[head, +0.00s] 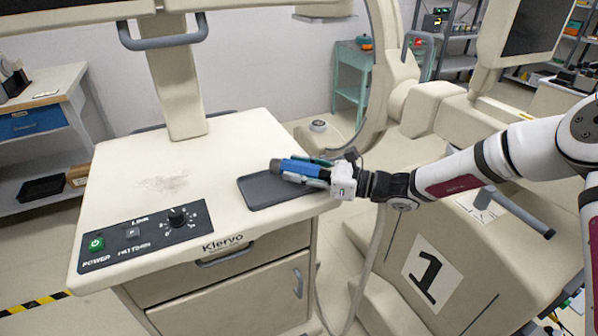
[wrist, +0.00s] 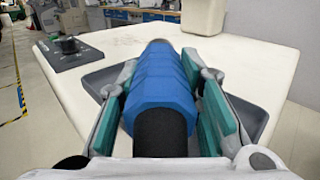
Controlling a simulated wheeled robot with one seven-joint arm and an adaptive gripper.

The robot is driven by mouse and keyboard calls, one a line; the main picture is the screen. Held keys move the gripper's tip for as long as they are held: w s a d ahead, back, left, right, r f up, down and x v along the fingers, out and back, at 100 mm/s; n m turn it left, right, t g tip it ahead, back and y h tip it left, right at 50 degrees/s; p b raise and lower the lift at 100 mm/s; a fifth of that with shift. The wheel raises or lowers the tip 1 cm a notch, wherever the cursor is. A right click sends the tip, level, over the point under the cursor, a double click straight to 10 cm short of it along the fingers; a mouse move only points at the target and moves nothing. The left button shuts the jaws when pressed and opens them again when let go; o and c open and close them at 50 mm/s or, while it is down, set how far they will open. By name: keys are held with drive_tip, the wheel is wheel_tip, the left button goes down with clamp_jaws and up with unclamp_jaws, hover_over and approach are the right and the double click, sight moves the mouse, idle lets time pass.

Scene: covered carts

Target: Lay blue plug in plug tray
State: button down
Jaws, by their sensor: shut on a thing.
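The blue plug (head: 298,168) has a ribbed blue body, a grey tip and a black rear end. My gripper (head: 306,172) is shut on it, with a teal-padded finger on each side. In the wrist view the blue plug (wrist: 160,85) lies lengthwise between the fingers, its tip pointing away. The dark grey plug tray (head: 262,191) lies on the cart top near its right front edge. The plug is over the tray; I cannot tell whether it touches it. In the wrist view parts of the plug tray (wrist: 255,112) show on both sides, its middle hidden by the plug and gripper.
The cream cart top (head: 215,150) is mostly clear, with a brownish stain. A control panel (head: 140,235) with a black knob and green power button is at its front left. A cream column (head: 175,75) rises at the back.

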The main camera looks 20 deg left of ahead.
drive_tip(key=shift+f, duration=0.3)
drive_tip(key=shift+f, duration=0.45)
drive_tip(key=c, duration=1.1)
unclamp_jaws()
drive_tip(key=shift+s+d+f, duration=0.1)
drive_tip(key=shift+f, duration=0.15)
drive_tip(key=shift+r, duration=0.3)
drive_tip(key=shift+d+r, duration=0.2)
drive_tip(key=shift+d, duration=0.05)
drive_tip(key=d, duration=0.7)
drive_tip(key=w+d, duration=0.1)
drive_tip(key=d, duration=0.3)
drive_tip(key=shift+w+d+r+b, duration=0.1)
drive_tip(key=shift+d+r+b, duration=0.05)
drive_tip(key=shift+r+b, duration=0.2)
